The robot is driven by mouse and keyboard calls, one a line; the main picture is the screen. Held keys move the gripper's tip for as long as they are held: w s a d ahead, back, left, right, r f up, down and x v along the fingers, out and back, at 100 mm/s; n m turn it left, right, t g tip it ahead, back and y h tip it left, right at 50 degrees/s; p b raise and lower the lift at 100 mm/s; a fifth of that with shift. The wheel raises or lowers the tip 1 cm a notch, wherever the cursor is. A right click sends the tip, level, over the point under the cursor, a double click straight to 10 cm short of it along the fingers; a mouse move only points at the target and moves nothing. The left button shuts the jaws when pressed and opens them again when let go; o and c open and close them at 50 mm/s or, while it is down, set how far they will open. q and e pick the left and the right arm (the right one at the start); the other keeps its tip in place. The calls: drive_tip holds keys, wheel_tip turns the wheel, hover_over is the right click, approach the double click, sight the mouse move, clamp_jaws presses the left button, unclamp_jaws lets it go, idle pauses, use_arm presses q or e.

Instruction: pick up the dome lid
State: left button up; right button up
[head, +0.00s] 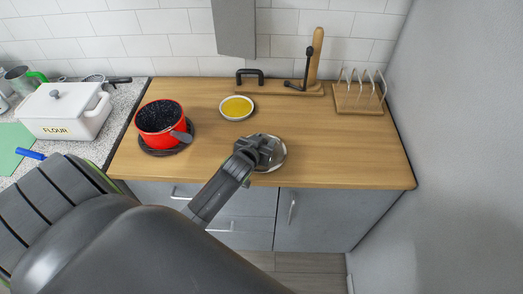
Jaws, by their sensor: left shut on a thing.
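My left gripper (262,150) reaches over the wooden counter from the lower left. It is shut on a round, silvery lid (279,160) at the counter's front middle. The gripper covers most of the lid, so its knob and dome shape are hidden. The lid appears to be on or just above the counter; I cannot tell which. My right gripper does not show.
A red pot (158,116) stands on a dark round mat (152,150) to the left. A bowl of yellow content (237,108) is behind the lid. A wooden rack (358,98) stands back right. The white flour box (66,110) is far left. The right counter is clear.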

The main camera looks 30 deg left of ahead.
use_arm(q)
drive_tip(key=shift+c, duration=1.2)
drive_tip(key=shift+r, duration=0.1)
